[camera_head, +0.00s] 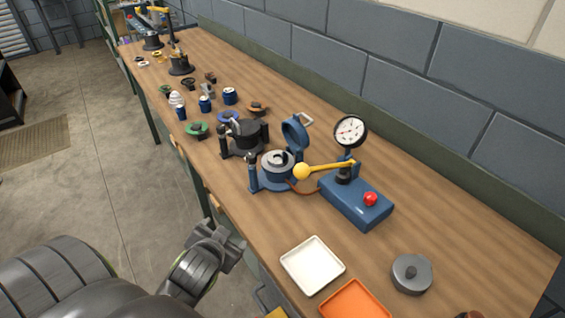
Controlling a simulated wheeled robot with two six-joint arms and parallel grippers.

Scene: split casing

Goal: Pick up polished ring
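A shiny silver ring-like part (279,160) sits in the open blue casing (268,181) at the middle of the bench. It looks like the polished ring, but it is small and I cannot be sure. The casing's round blue lid (295,133) stands raised behind it. My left gripper (226,236) is beside the bench's front edge, well apart from the casing. I cannot tell whether its fingers are open or shut. My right gripper is not in view.
A blue gauge stand (356,203) with a yellow lever is right of the casing. A dark casing (243,137) and several small parts stand further left.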

